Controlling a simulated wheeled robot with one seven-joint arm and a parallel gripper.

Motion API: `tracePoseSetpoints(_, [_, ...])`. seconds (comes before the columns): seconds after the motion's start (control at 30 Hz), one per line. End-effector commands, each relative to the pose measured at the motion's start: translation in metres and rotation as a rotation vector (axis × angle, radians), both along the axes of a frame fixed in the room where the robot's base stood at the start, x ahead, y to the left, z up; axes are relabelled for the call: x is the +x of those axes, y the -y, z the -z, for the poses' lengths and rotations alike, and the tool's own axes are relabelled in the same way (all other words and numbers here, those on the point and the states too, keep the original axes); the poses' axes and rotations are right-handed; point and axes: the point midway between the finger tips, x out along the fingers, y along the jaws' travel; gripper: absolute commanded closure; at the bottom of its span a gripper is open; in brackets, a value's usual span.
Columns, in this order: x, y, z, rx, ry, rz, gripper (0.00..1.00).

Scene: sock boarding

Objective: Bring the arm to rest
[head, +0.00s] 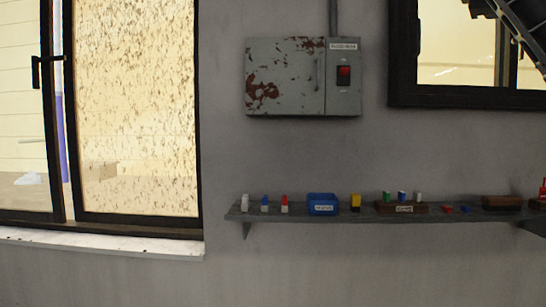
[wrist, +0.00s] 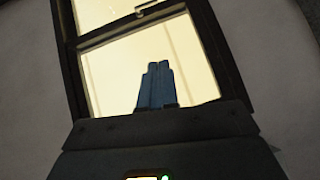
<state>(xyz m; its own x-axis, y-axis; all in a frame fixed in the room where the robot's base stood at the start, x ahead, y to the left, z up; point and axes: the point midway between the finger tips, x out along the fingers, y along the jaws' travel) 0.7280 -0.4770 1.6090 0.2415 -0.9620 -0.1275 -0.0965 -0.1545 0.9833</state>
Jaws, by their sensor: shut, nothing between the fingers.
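My gripper (wrist: 158,66) shows in the wrist view with its two bluish fingers side by side and closed, with nothing held. It points toward a lit window (wrist: 110,60) with a dark frame. My gripper does not show in the head view. The dark ribbed shape at the top right corner of the head view is too cropped to name surely.
A shelf (head: 300,217) on the grey wall holds several small coloured items, a blue bin (head: 322,204) and a brown block (head: 400,208). A rusty switch box (head: 285,78) hangs above. Windows stand left (head: 135,110) and upper right (head: 455,95).

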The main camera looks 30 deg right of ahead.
Motion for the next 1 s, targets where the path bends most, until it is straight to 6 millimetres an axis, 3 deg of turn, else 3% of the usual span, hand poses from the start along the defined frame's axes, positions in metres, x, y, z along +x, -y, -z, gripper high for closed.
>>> tracePoseSetpoints(0.33, [0.033, 0.002, 0.043, 0.033, 0.028, -0.085, 1.00])
tracePoseSetpoints(0.57, [0.067, -0.001, 0.092, 0.072, 0.064, -0.175, 1.00])
tracePoseSetpoints(0.77, [0.110, -0.016, 0.162, 0.136, 0.122, -0.293, 1.00])
tracePoseSetpoints(1.0, [0.163, -0.063, 0.278, 0.259, 0.235, -0.468, 1.00])
